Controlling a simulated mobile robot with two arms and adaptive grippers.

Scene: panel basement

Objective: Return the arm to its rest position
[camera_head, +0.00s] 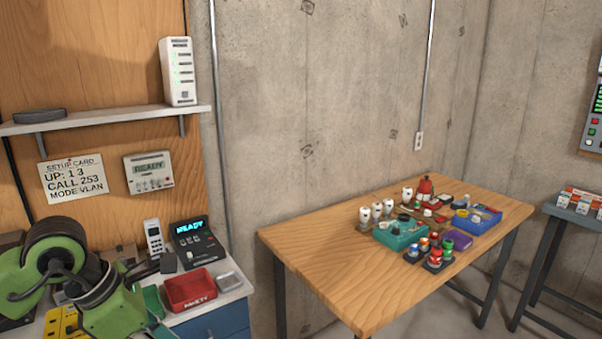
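My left arm, green with black joints, comes in at the lower left and is bent over the workbench. The dark part at its end, which looks like my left gripper (166,263), is beside the cordless phone (153,237) and the console reading "READY" (195,243). Its fingers are too small and too overlapped to tell open from shut. I see nothing clearly held. My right arm and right gripper are out of the picture.
A red bin (191,288) and a small grey tray (229,281) stand on the bench close to my arm. A shelf (110,118) with a white router (178,71) is above. The wooden table (310,266) at right holds cups and containers; its left part is clear.

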